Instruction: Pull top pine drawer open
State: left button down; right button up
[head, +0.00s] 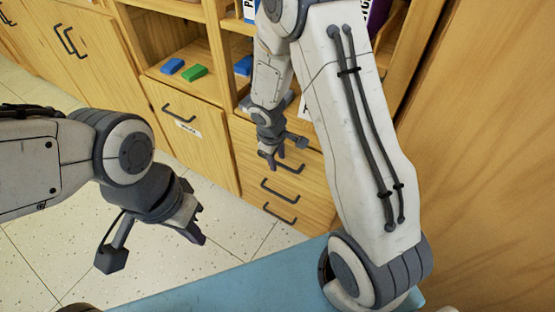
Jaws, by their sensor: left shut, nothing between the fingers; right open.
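The pine drawer stack stands at the centre of the head view, with the top pine drawer (312,167) above two more drawers. Its front looks flush with those below, so it appears closed. Its dark bar handle (292,168) is partly hidden by my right gripper (276,161). The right gripper is open, pointing down just in front of the top drawer, close to the handle. I cannot tell whether it touches the handle. My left gripper (200,226) is shut and empty, over the floor left of the drawers and well away from them.
The middle drawer handle (279,190) and bottom drawer handle (279,213) sit below. A labelled cabinet door (190,148) is left of the drawers. Shelves above hold a green block (194,73) and blue blocks (172,66). A blue surface (215,293) lies in front; speckled floor is clear at left.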

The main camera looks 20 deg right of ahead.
grip_shut()
jog(key=shift+w+r, duration=0.1)
dwell(1.2)
